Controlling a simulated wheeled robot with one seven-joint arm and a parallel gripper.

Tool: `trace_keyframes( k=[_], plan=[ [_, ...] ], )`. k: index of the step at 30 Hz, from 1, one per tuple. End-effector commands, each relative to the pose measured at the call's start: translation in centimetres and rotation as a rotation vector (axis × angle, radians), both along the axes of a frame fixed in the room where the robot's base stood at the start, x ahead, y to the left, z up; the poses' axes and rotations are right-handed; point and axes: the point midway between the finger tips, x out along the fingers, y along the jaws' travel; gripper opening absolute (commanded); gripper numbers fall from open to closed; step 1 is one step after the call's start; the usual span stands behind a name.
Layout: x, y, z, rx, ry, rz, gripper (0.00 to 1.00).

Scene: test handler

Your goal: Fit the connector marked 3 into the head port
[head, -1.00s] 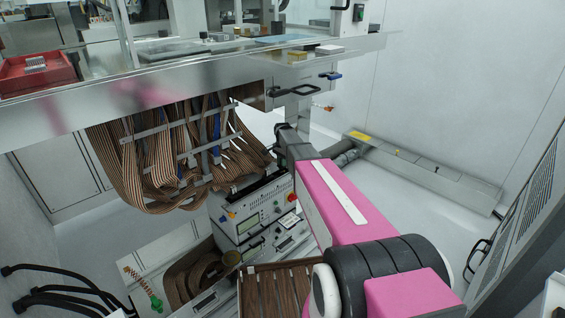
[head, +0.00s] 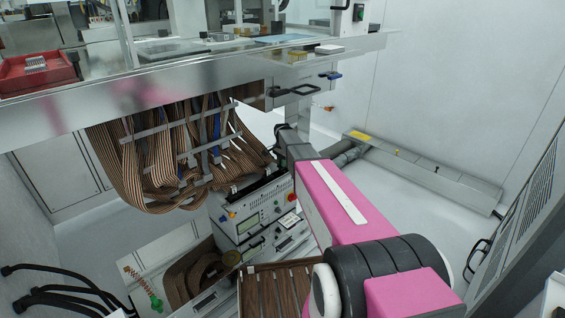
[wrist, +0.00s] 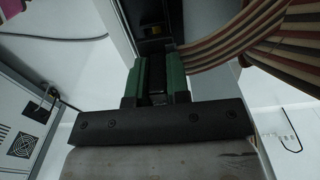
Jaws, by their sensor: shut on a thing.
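In the wrist view my gripper (wrist: 155,84) has two green-padded fingers shut on a dark connector (wrist: 157,86). A striped ribbon cable (wrist: 235,45) runs off to the right beside it. The marking on the connector cannot be read.
Several striped ribbon cables (head: 165,165) hang in bundles below the metal deck (head: 190,90), left of my arm. An instrument rack (head: 250,215) with a red button stands beneath. A red tray (head: 38,72) sits on the deck. The floor to the right is mostly clear, with a low grey duct (head: 425,172).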

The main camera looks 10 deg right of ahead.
Motion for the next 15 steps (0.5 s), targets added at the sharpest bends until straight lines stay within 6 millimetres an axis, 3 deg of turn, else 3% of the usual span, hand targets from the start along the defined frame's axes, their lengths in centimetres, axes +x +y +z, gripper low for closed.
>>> trace_keyframes(
  k=[15],
  plan=[
    [0.0,0.0,-1.1,0.0,0.0,0.0,0.0]
  ],
)
